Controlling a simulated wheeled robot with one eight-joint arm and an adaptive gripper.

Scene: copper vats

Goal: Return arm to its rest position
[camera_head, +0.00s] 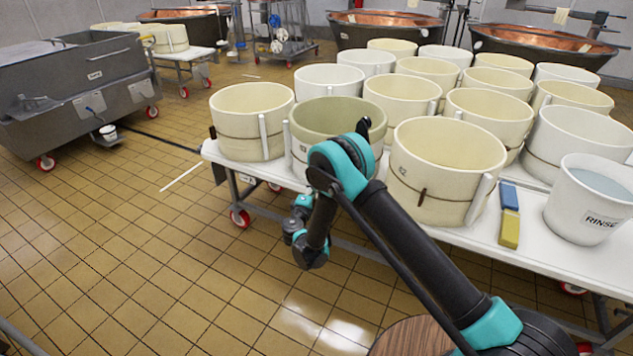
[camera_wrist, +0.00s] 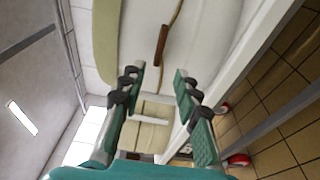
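My arm, with black links and teal joints, rises from the lower right in the head view and bends down at an elbow in front of the moulds. Its lower end hangs beside the front edge of the white table (camera_head: 515,250), over the floor. I cannot make out the fingers in the head view. In the wrist view my gripper (camera_wrist: 158,82) is open, its two teal-and-black fingers apart with nothing held between them. A cream mould wall with a brown peg (camera_wrist: 161,45) lies beyond the fingertips.
Several cream and white moulds (camera_head: 447,160) crowd the table. A blue sponge (camera_head: 509,196), a yellow sponge (camera_head: 509,229) and a white RINSE bucket (camera_head: 585,215) stand at its right. A grey wheeled tub (camera_head: 105,75) is at left. Copper vats (camera_head: 385,25) line the back.

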